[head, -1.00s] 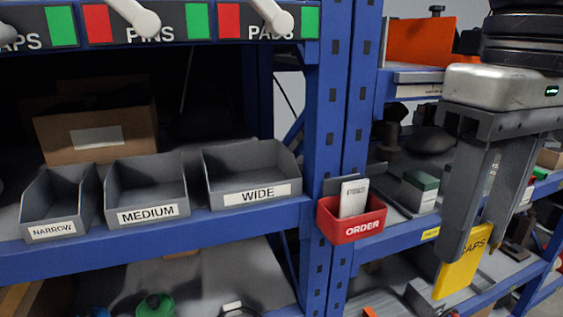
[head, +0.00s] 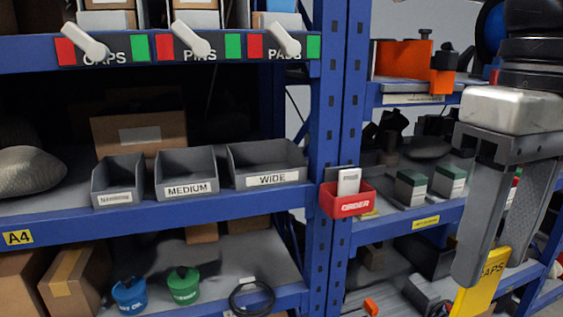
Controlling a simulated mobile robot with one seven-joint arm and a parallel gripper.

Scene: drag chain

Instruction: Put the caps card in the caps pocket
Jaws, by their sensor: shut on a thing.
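The yellow caps card (head: 481,291) is at the lower right, with "CAPS" in dark letters partly covered by a finger. My gripper (head: 491,268) points down and is shut on the card, which hangs tilted below the fingertips. The CAPS label (head: 104,58) is at the upper left on the blue rail, between a red and a green patch, with a white lever across it. I cannot make out a caps pocket for the card.
The red ORDER box (head: 346,205) on the post holds a white card (head: 348,182). Grey NARROW, MEDIUM (head: 187,187) and WIDE (head: 272,179) bins stand on the middle shelf. Blue (head: 130,297) and green (head: 183,287) containers are below. Blue shelf edges and posts bound the space.

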